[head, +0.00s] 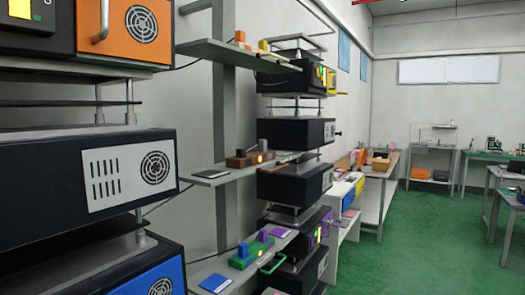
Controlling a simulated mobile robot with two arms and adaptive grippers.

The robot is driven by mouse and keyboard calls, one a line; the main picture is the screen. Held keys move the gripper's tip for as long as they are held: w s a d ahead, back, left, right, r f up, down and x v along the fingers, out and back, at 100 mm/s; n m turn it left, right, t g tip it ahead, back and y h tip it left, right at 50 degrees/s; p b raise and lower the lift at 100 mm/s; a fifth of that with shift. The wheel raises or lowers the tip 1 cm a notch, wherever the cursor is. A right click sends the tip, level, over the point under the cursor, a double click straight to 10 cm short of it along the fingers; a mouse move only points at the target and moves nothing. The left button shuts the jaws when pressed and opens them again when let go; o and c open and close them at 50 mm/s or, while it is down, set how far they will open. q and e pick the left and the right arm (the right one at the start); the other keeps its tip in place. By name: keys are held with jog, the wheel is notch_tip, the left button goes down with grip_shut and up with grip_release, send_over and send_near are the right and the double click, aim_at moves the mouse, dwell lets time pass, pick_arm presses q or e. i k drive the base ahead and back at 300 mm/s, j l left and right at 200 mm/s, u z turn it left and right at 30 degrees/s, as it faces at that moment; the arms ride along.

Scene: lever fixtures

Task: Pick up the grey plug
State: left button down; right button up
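I cannot make out a grey plug for certain in the head view. A brown fixture (240,161) with a glowing orange light stands on the middle shelf (225,179), with a small block on top too small to identify. A green fixture (240,262) with blue and purple blocks stands on the lower shelf. Small orange and yellow blocks (264,46) sit on the upper shelf (232,57). Neither of my grippers is in view.
Stacked black machines (85,178) fill the near left, and another stack (293,132) stands behind the shelves. A dark flat pad (210,173) lies on the middle shelf, a blue one (215,283) on the lower. Green floor (415,240) is open at the right; tables stand beyond.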

aim_at(262, 145)
jog(key=i+l, duration=0.2)
jog(key=l, duration=0.15)
jog(key=i+l, duration=0.15)
jog(key=l, duration=0.2)
jog(key=i+l, duration=0.2)
jog(key=l, duration=0.15)
jog(key=i+l+u, duration=0.1)
jog(key=l, duration=0.2)
jog(key=i+l, duration=0.2)
jog(key=l, duration=0.2)
